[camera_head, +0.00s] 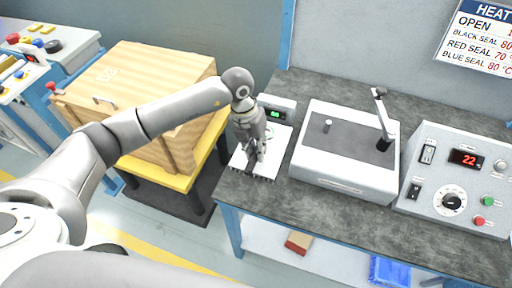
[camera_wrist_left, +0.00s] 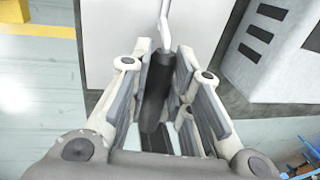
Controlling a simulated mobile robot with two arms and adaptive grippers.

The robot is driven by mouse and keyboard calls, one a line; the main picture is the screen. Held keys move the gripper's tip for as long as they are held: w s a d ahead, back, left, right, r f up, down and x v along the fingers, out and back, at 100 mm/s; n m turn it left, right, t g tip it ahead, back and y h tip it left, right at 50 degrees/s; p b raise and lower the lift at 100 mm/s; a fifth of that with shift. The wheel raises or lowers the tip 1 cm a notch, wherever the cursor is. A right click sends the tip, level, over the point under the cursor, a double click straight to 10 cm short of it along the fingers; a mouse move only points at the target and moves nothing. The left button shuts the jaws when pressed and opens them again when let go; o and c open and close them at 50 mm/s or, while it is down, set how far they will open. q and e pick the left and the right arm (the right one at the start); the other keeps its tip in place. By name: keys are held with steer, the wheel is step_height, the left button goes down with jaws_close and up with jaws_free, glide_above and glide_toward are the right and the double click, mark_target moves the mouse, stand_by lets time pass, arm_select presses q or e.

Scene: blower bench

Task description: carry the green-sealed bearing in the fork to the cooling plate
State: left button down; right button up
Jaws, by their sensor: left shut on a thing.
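My left gripper (camera_head: 256,153) is over the white plate (camera_head: 284,139) at the left end of the bench, which I take for the cooling plate. In the left wrist view the gripper (camera_wrist_left: 157,88) is shut on the fork's black handle (camera_wrist_left: 156,82). A thin metal rod (camera_wrist_left: 164,22) runs from the handle toward the top edge, over a pale surface. I cannot make out the green-sealed bearing or the fork's far end. A faint round shape shows beside the gripper in the head view, too small to identify. My right gripper is not in view.
Right of the plate stands a grey heater box (camera_head: 345,180) with an upright arm (camera_head: 382,120). A control box (camera_head: 458,185) reading 22 is farther right. A small green-lit display (camera_head: 276,113) stands behind the plate. A wooden crate (camera_head: 150,75) is left of the bench.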

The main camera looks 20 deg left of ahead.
arm_select(q)
steer(key=shift+f, duration=0.15)
steer(key=c, duration=1.2)
jaws_free()
steer(key=shift+c, duration=0.2)
